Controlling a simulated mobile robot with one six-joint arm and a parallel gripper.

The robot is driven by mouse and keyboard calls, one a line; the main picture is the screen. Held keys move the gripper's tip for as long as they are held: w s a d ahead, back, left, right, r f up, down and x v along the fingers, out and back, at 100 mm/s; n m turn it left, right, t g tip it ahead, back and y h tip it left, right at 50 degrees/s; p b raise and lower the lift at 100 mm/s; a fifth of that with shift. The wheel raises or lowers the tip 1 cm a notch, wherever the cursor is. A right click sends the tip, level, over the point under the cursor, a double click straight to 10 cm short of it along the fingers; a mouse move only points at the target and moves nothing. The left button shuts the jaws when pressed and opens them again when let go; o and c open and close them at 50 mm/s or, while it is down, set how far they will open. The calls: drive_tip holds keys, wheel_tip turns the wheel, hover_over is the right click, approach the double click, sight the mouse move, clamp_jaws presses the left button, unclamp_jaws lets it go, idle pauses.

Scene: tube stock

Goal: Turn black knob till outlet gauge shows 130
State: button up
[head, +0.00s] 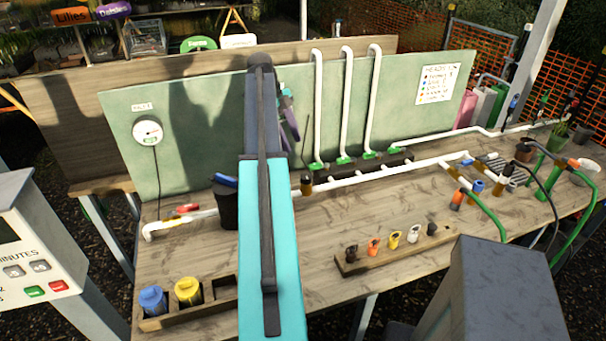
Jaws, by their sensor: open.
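A round white gauge (148,131) hangs on the left of the green back panel, with a small label above it. Its label and reading are too small to make out. I cannot single out the black knob; my arm hides part of the bench and pipe. A dark fitting with a brass-coloured lower part (306,183) stands on the white pipe just right of my arm. My gripper (289,115) shows only in part beside my dark arm link, in front of the green panel; it is open, with nothing seen in it. It is apart from the gauge.
A wooden rack (395,250) of several coloured pieces lies at the front. Blue and yellow containers (170,296) sit in a tray at front left. White pipes (318,105) rise along the panel. Hoses cross the right end. Bare bench shows left of centre.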

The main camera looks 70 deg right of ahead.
drive_tip(key=b, duration=0.4)
approach(306, 176)
drive_tip(key=shift+p+x, duration=1.45)
drive_tip(key=shift+x, duration=2.7)
drive_tip(key=shift+w, duration=0.1)
drive_tip(key=c, duration=1)
